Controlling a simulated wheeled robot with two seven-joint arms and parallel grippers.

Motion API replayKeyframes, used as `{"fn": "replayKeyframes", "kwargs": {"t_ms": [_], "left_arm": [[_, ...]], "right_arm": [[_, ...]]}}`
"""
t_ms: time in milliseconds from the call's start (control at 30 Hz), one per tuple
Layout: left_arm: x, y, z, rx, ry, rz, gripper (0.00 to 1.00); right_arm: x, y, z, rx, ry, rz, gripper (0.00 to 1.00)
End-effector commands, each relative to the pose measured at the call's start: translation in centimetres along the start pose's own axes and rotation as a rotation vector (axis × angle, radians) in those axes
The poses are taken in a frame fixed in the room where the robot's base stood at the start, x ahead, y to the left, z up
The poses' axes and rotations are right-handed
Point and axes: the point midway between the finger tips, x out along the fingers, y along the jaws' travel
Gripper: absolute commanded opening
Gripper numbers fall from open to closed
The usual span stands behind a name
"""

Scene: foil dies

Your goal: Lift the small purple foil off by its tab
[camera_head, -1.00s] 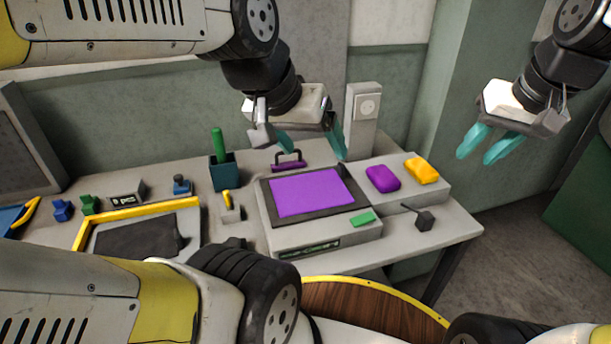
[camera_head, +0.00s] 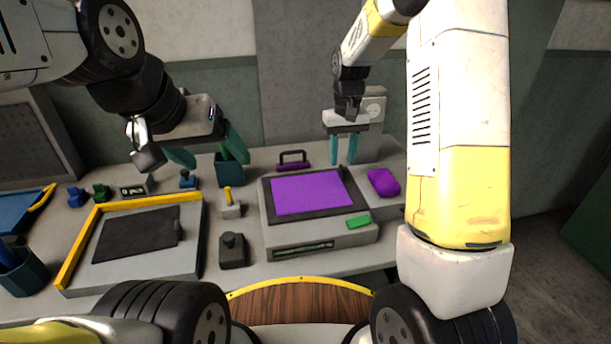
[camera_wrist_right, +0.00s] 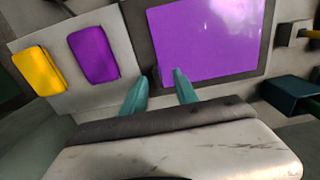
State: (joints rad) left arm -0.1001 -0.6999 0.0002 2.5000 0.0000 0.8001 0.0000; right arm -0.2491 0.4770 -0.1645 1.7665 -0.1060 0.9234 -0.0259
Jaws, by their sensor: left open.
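The purple foil (camera_head: 311,193) lies flat on the dark plate of the grey foil machine (camera_head: 318,239). It fills much of the right wrist view (camera_wrist_right: 208,38). I cannot make out its tab clearly; a small dark piece shows at the foil's edge near my right fingertips. My right gripper (camera_head: 343,160) is upright with fingers down, open and empty, just behind the foil's far right corner. In the right wrist view its fingertips (camera_wrist_right: 163,76) are apart at the foil's edge. My left gripper (camera_head: 209,158) is open and empty, above the back left of the table.
A purple block (camera_head: 383,182) sits right of the machine, and a yellow block (camera_wrist_right: 38,70) lies beyond it. A dark handled purple die (camera_head: 293,161) stands behind. A teal cup (camera_head: 229,170), a yellow-handled switch (camera_head: 229,207), a dark knob block (camera_head: 233,250) and a yellow-edged tray (camera_head: 130,201) are left.

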Motion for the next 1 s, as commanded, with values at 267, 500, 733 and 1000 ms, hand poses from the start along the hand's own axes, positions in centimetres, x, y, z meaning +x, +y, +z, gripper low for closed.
{"fn": "replayKeyframes", "kwargs": {"t_ms": [267, 500, 733, 1000], "left_arm": [[0.0, 0.0, 0.0, 0.000, 0.000, 0.000, 0.80], [0.0, 0.0, 0.0, 0.000, 0.000, 0.000, 0.80], [0.0, 0.0, 0.0, 0.000, 0.000, 0.000, 0.80], [0.0, 0.0, 0.0, 0.000, 0.000, 0.000, 0.80]], "right_arm": [[3.9, 0.8, 0.3, 0.000, -0.003, 0.000, 0.35], [5.5, 0.8, 0.2, 0.000, 0.001, 0.000, 0.35], [5.4, 0.8, 0.2, 0.000, 0.001, 0.000, 0.22], [5.4, 0.7, 0.2, 0.000, 0.001, 0.000, 0.00]]}}
